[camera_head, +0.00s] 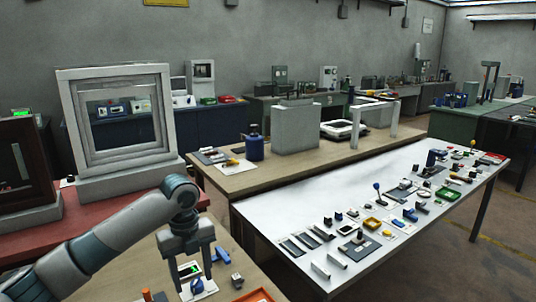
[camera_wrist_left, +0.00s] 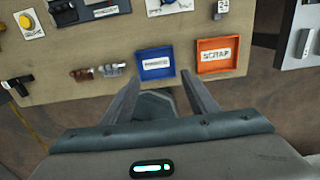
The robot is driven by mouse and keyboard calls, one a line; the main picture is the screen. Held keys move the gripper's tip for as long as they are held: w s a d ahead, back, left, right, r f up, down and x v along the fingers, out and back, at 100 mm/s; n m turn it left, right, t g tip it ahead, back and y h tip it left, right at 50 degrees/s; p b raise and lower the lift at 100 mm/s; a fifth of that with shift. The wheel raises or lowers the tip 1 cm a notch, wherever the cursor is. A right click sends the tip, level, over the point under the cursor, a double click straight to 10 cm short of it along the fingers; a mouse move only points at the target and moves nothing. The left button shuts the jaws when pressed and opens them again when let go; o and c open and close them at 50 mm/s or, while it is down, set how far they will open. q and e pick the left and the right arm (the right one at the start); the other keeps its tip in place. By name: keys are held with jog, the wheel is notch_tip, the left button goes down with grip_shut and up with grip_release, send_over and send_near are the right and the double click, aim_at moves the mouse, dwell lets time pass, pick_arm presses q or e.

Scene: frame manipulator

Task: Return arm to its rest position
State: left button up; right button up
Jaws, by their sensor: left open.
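My left arm (camera_head: 110,240) comes in from the lower left of the head view. Its gripper (camera_head: 188,256) points down over the near wooden table, with its two fingers apart and nothing between them. In the left wrist view the gripper (camera_wrist_left: 158,92) shows two spread fingers below the table edge, near a blue tray (camera_wrist_left: 157,76) and an orange tray (camera_wrist_left: 217,69) labelled SCRAP. The fingers appear empty. My right gripper is not in either view.
A white table (camera_head: 290,200) with several small parts stands to the right. A grey frame (camera_head: 118,165) stands on a red-topped table behind my arm. Small items, including a blue handle (camera_head: 221,256), lie near the gripper. Floor (camera_head: 480,235) shows at the right.

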pick_arm(q)
jog(key=s+d+f+n+t+h, duration=0.1)
jog(key=s+d+f+n, duration=0.3)
jog(key=s+f, duration=0.25)
jog(key=s+d+f+n+h, duration=0.2)
jog(key=s+d+f+n, duration=0.15)
jog(key=s+f, duration=0.35)
jog(key=s+d+f+n+t+h, duration=0.1)
jog(key=s+d+f+n, duration=0.3)
jog(key=f, duration=0.4)
jog(key=s+a+f+n+t+y, duration=0.1)
jog(key=s+a+f+n+y, duration=0.1)
jog(key=s+a+n, duration=0.75)
jog(key=s+a+f+n+t+y, duration=0.15)
jog(key=s+a+n, duration=0.45)
jog(key=s, duration=0.7)
notch_tip(320, 180, down, 28)
jog(key=g, duration=0.2)
jog(key=s+a+f+g, duration=0.1)
jog(key=s+a+f, duration=0.1)
jog(key=s+f, duration=1.5)
jog(key=shift+s+f, duration=0.4)
jog(key=shift+f, duration=0.3)
